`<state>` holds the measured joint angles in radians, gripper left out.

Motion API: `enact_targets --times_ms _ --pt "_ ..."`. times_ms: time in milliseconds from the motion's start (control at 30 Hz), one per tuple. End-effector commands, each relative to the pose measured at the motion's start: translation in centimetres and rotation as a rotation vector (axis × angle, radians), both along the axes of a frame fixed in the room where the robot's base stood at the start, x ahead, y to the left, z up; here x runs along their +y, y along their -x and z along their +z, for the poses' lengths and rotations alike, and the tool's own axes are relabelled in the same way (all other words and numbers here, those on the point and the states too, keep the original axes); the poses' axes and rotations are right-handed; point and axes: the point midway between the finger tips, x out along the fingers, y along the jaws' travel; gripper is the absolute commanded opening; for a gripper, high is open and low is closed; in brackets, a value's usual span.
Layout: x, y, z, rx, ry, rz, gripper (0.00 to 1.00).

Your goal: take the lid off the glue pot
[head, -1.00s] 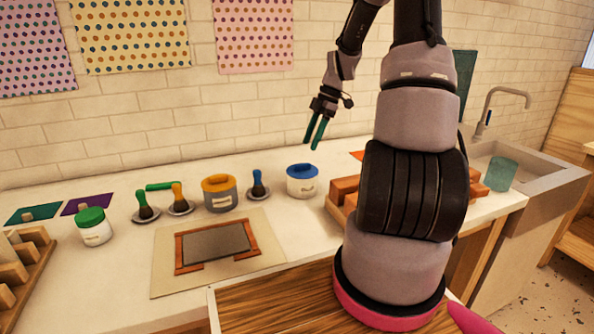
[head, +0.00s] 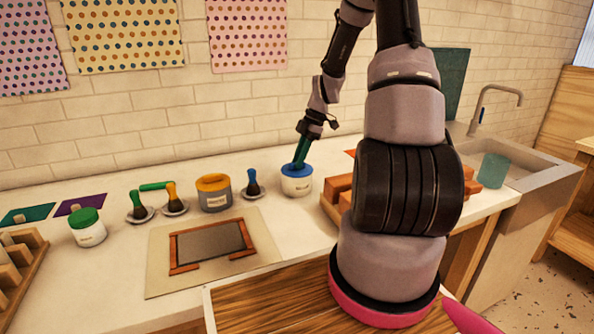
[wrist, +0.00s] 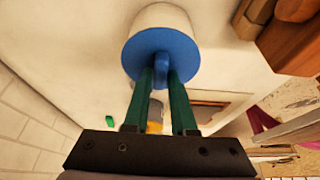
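A white pot (head: 296,187) with a blue lid (head: 297,170) stands on the counter below my gripper (head: 300,163). In the wrist view the blue lid (wrist: 162,48) has a bar-like knob (wrist: 160,74), and the green fingertips of my gripper (wrist: 161,72) lie on either side of it. The lid sits on the pot. I cannot tell whether the fingers press on the knob or leave a small gap. A white pot with a green lid (head: 87,228) and a grey pot with a yellow top (head: 213,193) stand further left. Their labels are too small to read.
Several brushes (head: 253,185) stand on small dishes. A mat with a framed panel (head: 211,245) lies in front. Orange-brown blocks (head: 340,186) stand close to the right of the blue-lidded pot. A sink (head: 520,160) and a teal cup (head: 493,170) are further right.

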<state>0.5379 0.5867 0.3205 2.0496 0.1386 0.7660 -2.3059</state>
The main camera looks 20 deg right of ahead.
Motion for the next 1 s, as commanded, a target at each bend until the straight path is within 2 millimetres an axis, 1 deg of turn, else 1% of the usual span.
enact_targets --times_ms 67,333,467,567,800,900,1000 --pt "0.0 0.0 0.0 0.0 0.0 0.0 0.0" --pt "0.0 0.0 0.1 0.0 0.0 0.0 0.0" --pt "-0.1 -0.1 0.9 -0.004 0.002 0.001 0.0" --pt "0.0 -0.1 2.6 -0.005 0.002 0.0 0.0" --pt "-0.1 -0.1 7.4 -0.004 0.003 0.0 0.0" --pt "0.0 -0.1 8.8 -0.002 0.001 0.0 0.0" --pt "0.3 -0.1 9.6 -0.002 0.001 0.001 0.0"
